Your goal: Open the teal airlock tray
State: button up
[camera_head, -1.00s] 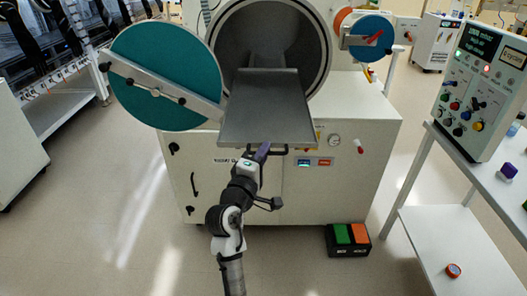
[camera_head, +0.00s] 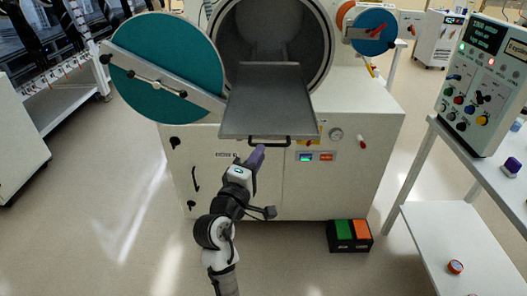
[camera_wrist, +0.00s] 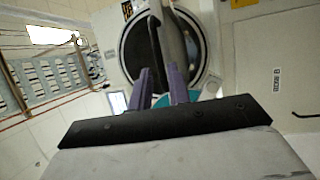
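The teal airlock's round door (camera_head: 150,82) stands swung open to the left of the round chamber mouth (camera_head: 318,45). The grey metal tray (camera_head: 268,100) sticks well out of the chamber toward me, flat and empty. Its black bar handle (camera_head: 284,141) is at the front edge.
A smaller blue round door (camera_head: 372,32) is at the upper right. A control box (camera_head: 478,85) stands on a white table (camera_head: 462,235) at right. A green and orange pedal box (camera_head: 330,246) is on the floor. Floor left of my arm is clear.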

jog(key=b+v, duration=0.2)
jog(key=v, duration=0.7)
jog(key=shift+s, duration=0.2)
